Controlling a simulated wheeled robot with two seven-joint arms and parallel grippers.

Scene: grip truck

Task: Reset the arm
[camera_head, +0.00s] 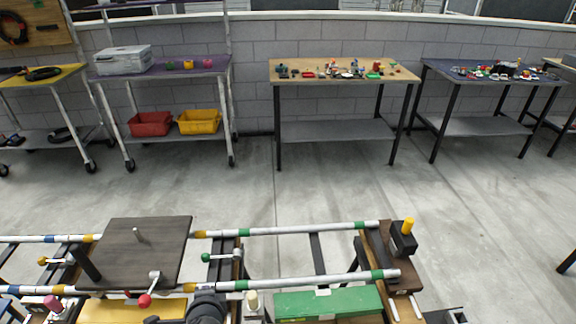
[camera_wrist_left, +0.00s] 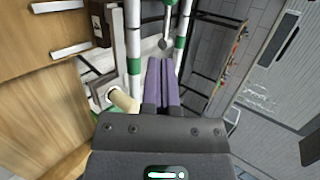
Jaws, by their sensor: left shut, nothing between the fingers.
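In the left wrist view, my left gripper (camera_wrist_left: 161,82) has two purple fingers pressed together with nothing between them. Just beyond the tips is a metal lever (camera_wrist_left: 164,42) with a rounded end, between two white rails (camera_wrist_left: 134,50) with green bands. I cannot tell whether the fingers touch it. In the head view, the rails (camera_head: 300,229) run across the bottom. A lever with a red knob (camera_head: 145,300) and one with a green knob (camera_head: 206,257) sit by them. My right gripper is not in view.
A dark board (camera_head: 140,250) lies across the rails at left. A green box (camera_head: 328,303) is below the near rail. A dark block with a yellow knob (camera_head: 404,240) stands at the right end. Beyond is open floor, then a wooden-topped table (camera_head: 300,79) and a purple-topped cart (camera_head: 190,67).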

